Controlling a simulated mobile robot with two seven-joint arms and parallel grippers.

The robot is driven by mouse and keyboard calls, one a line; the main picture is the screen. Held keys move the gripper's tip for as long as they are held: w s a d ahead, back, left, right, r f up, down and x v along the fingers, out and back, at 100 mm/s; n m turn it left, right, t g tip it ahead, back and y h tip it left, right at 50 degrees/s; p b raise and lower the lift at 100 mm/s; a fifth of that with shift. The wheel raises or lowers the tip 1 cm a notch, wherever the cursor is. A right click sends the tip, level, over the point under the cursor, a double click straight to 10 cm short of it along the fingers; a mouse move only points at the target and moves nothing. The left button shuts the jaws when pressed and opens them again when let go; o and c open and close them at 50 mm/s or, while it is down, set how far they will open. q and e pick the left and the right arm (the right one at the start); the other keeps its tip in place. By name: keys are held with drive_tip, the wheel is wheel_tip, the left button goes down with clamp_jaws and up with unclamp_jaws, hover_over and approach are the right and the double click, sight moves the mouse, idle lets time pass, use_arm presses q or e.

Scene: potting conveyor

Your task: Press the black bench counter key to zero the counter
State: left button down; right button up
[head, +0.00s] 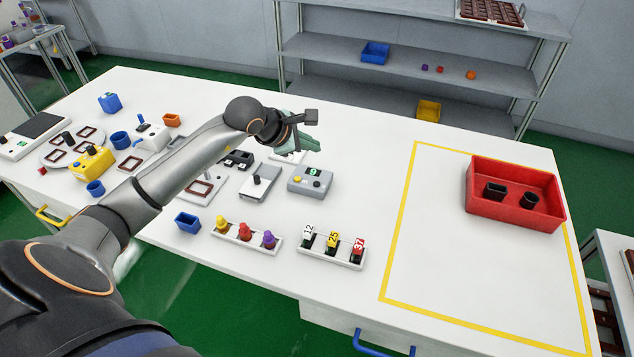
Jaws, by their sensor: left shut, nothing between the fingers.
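A grey counter box (308,185) stands near the middle of the bench. I cannot tell for sure which black part is the counter key. My left gripper (312,118) is shut and empty, above the bench and behind the counter box, apart from it. My right gripper is not in view.
In front are a rack with yellow, red and purple knobs (247,241) and a rack of numbered tags (331,256). A red bin (513,215) with two black cups stands right, inside a yellow outline. Several devices crowd the left. The outlined area's front is clear.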

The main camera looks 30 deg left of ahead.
sight(317, 184)
use_arm(q)
wheel_tip(317, 184, down, 8)
drive_tip(key=b, duration=0.5)
drive_tip(key=shift+f+b, duration=0.3)
drive_tip(key=shift+f, duration=0.05)
idle(1.6)
drive_tip(key=shift+f+b, duration=0.4)
drive_tip(key=shift+b, duration=0.1)
drive_tip(key=shift+f+b, duration=0.4)
drive_tip(key=shift+b, duration=0.05)
idle(0.6)
drive_tip(key=shift+r+p, duration=0.4)
drive_tip(key=shift+r, duration=0.4)
drive_tip(key=shift+r, duration=0.1)
